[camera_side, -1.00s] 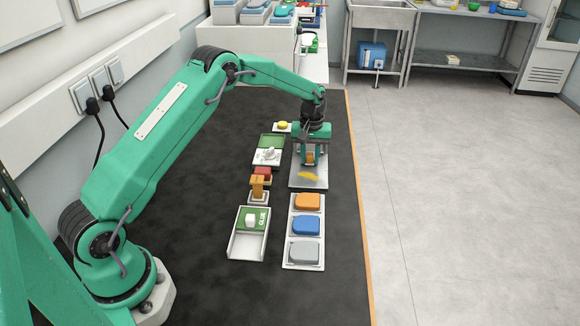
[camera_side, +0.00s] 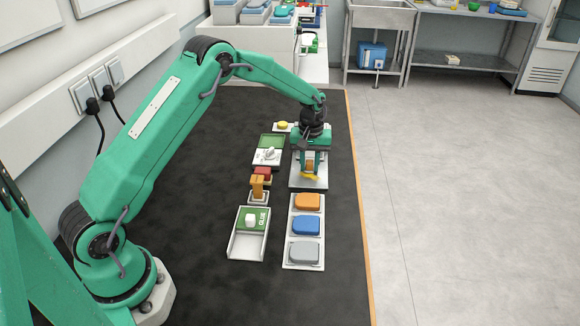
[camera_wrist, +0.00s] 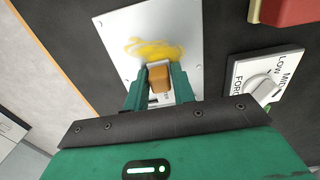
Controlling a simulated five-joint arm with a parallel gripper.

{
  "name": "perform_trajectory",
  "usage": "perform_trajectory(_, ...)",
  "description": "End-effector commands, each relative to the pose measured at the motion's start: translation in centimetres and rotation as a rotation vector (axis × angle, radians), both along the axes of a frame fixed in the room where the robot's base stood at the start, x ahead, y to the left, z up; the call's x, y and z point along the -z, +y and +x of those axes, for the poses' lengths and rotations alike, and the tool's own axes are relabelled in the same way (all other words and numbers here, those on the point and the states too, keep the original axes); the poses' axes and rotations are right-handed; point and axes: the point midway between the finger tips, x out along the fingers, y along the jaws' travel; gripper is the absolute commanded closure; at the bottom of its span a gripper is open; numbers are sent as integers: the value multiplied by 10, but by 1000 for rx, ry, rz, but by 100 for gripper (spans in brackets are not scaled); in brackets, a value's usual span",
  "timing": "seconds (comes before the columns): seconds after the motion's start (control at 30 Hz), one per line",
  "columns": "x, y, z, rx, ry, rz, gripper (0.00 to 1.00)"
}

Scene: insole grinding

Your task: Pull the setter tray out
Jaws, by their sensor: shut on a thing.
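No tray in view is labelled as a setter. A white tray with a green, GLUE-marked piece and a pale knob (camera_side: 250,219) lies at the front left of the mat. My gripper (camera_side: 308,170) is shut on an orange block, seen between the fingers in the wrist view (camera_wrist: 159,79). It is over a pale plate (camera_side: 297,184) with a yellow smear, right of the dial panel. Contact with the plate is unclear.
A white rack (camera_side: 304,265) with orange, blue and grey pads lies in front of the plate. A red block (camera_side: 262,173) and an orange upright piece (camera_side: 258,187) stand between the two trays. A yellow item (camera_side: 283,126) lies behind. The mat left of the trays is bare.

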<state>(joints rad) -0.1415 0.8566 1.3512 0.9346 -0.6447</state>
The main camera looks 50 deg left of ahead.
Motion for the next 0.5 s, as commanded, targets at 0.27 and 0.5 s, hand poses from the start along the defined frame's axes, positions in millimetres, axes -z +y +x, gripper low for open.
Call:
perform_trajectory(0.27,-1,-8,-6,3,-3,0,89)
perform_trajectory(0.5,0,-14,-12,3,-3,0,89)
